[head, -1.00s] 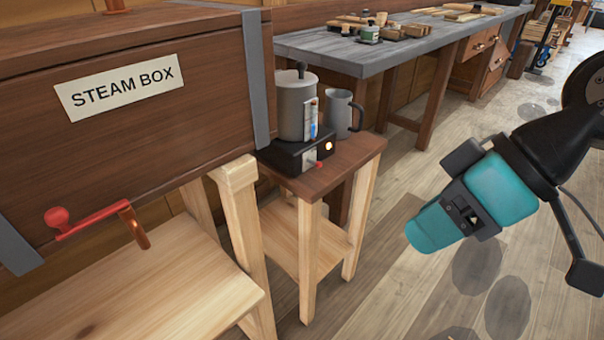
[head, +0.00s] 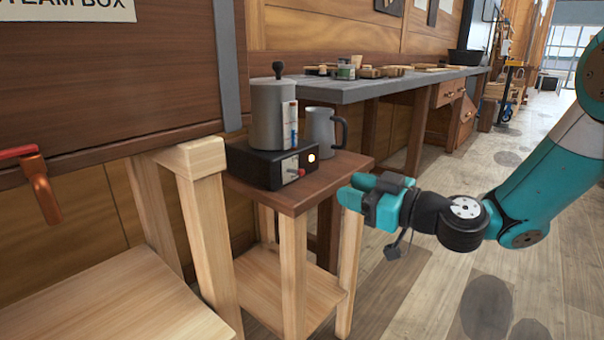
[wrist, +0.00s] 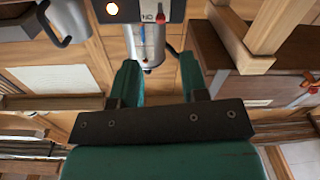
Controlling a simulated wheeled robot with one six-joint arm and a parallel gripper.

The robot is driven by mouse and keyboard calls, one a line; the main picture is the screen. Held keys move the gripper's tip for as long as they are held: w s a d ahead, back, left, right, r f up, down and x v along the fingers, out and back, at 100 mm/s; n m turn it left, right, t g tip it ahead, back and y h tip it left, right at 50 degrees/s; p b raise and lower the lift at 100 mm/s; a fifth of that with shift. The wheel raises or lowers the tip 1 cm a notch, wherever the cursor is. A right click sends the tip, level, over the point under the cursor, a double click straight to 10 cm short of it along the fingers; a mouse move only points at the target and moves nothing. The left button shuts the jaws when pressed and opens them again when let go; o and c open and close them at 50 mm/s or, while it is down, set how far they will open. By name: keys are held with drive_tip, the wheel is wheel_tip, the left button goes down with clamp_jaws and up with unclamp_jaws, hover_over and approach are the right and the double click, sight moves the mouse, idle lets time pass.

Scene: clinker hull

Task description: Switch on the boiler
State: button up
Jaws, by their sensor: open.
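The boiler (head: 272,116) is a grey cylinder with a black knob on its lid and a blue-and-red gauge strip. It stands on a black base (head: 262,168) on a small wooden table. In the wrist view the scene is upside down: the switch (wrist: 160,19) and lamp (wrist: 112,8) show at the top, beyond my open fingers (wrist: 160,72). The switch's position is unclear.
A grey mug (head: 320,127) stands behind the base on the small table (head: 335,175). The steam box (head: 120,75) with its red-handled valve (head: 40,180) is at left. A long workbench (head: 400,84) runs behind. The floor at right is open.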

sight(302, 172)
drive_tip(key=p+x, duration=0.1)
drive_tip(key=x, duration=1.1)
drive_tip(key=shift+a, duration=0.2)
drive_tip(key=shift+c, duration=0.3)
drive_tip(key=shift+r+p, duration=0.1)
drive_tip(key=shift+p, duration=0.25)
clamp_jaws()
